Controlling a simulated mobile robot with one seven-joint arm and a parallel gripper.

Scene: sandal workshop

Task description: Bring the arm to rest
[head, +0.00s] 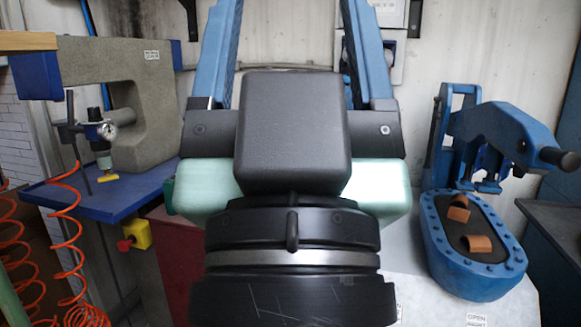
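My gripper (292,12) fills the middle of the head view, seen from behind, with its dark grey body (292,130) above my black wrist. Its two blue fingers stand wide apart and run up past the top edge of the picture, so their tips are not seen. No object shows between the visible parts of the fingers. The wall shows through the gap. A pale green part (385,190) lies under the dark body. My gripper hides the middle of the scene.
At left, a grey C-shaped machine (140,140) stands by a blue table (105,195) with orange coiled hoses (65,215). A yellow box with a red button (134,236) sits below. At right is a blue press (447,255) with two brown pieces (477,244) on its dark pad.

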